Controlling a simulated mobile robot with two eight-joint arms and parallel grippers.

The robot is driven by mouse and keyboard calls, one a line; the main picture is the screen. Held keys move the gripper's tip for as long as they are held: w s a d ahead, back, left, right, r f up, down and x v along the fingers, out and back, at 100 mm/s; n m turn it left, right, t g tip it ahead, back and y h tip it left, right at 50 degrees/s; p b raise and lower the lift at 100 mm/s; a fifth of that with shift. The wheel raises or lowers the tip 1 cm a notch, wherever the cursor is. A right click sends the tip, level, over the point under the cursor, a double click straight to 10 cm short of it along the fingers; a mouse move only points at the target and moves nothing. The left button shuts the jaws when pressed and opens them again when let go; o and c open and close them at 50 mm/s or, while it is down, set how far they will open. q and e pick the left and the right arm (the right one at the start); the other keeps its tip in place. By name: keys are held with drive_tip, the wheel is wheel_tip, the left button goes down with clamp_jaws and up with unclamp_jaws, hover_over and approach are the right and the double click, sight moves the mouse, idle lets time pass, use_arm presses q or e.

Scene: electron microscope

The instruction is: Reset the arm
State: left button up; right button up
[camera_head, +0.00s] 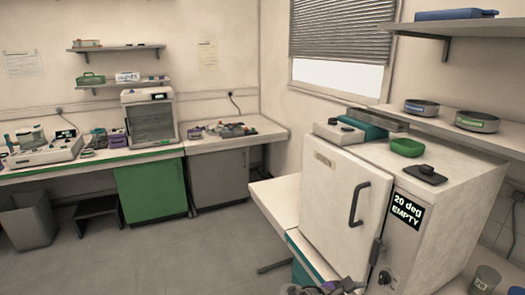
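Neither of my grippers can be made out in the head view, and no arm comes in from the left or the right. A grey and purple item (338,288) is cut off by the bottom edge, and I cannot tell what it is. A white cabinet (335,205) stands at the right with its door shut. It has a dark handle, and its black display (407,210) reads "20 deg EMPTY".
A shelf (455,120) with two round dishes is above. Benches with instruments line the back wall. A grey bin (27,222) stands at left. The middle floor (165,262) is clear.

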use_arm(q)
wheel_tip(320, 180, up, 7)
drive_tip(key=w+p, duration=0.1)
drive_tip(key=p, duration=0.4)
drive_tip(key=shift+w+r+p, duration=0.2)
drive_tip(key=shift+w+p, duration=0.1)
use_arm(e)
drive_tip(key=s+a+f+m+y, duration=0.2)
drive_tip(key=s+m+y, duration=0.4)
drive_tip(key=s+m, duration=0.3)
drive_tip(key=s+a+f+m+y, duration=0.3)
drive_tip(key=s+a+m+y, duration=0.2)
drive_tip(key=s+m, duration=0.4)
drive_tip(key=shift+s+a+f+y, duration=0.2)
drive_tip(key=shift+s+a+y, duration=0.15)
drive_tip(key=shift+y, duration=0.25)
drive_tip(key=shift+s+d, duration=0.1)
